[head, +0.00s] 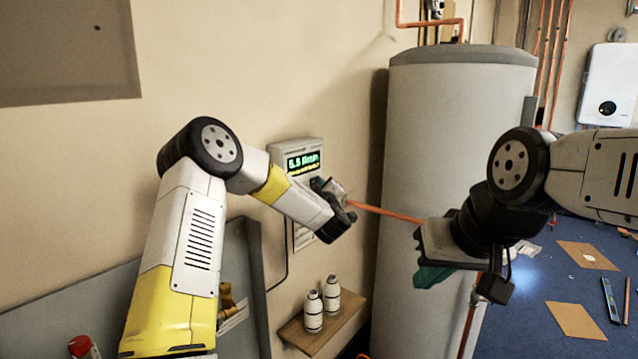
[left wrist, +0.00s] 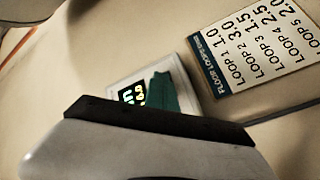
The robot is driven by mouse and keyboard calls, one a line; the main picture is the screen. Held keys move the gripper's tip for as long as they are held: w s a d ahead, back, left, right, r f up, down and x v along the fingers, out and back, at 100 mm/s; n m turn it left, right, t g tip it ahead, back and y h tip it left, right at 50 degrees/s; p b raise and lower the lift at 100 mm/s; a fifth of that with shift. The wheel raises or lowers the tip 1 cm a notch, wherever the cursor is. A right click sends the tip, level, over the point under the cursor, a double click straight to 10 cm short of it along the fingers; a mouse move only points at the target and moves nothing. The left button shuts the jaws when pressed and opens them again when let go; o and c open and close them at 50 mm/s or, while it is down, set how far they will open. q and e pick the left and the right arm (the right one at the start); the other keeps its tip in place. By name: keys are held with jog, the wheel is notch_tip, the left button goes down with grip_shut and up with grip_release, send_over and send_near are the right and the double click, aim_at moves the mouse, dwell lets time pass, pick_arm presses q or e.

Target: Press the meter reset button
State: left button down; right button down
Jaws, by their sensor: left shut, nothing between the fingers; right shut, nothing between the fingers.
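The meter (head: 304,161) is a pale box on the wall with a lit green display reading about 6.9 l/min. It also shows in the left wrist view (left wrist: 131,94), partly covered by my gripper. My left gripper (head: 319,184) is shut and empty, its teal fingertips in front of the meter's lower right part. The fingertips (left wrist: 163,92) overlap the display's right side in the left wrist view. I cannot tell whether they touch the meter. The reset button is not distinguishable. My right gripper (head: 434,276) is shut and empty, in front of the grey tank, away from the meter.
The tall grey tank (head: 440,120) stands right of the meter. A thin copper pipe (head: 390,213) runs toward it. Two white bottles (head: 314,312) stand on a small wooden shelf (head: 345,331) below. A floor loops label (left wrist: 262,45) is on a panel in the left wrist view.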

pick_arm(q)
jog(key=shift+s+d, duration=0.5)
jog(key=shift+d, duration=0.1)
jog(key=shift+s+d, duration=0.75)
jog(key=shift+d, duration=0.25)
jog(key=shift+s+d, duration=0.7)
jog(key=shift+d, duration=0.3)
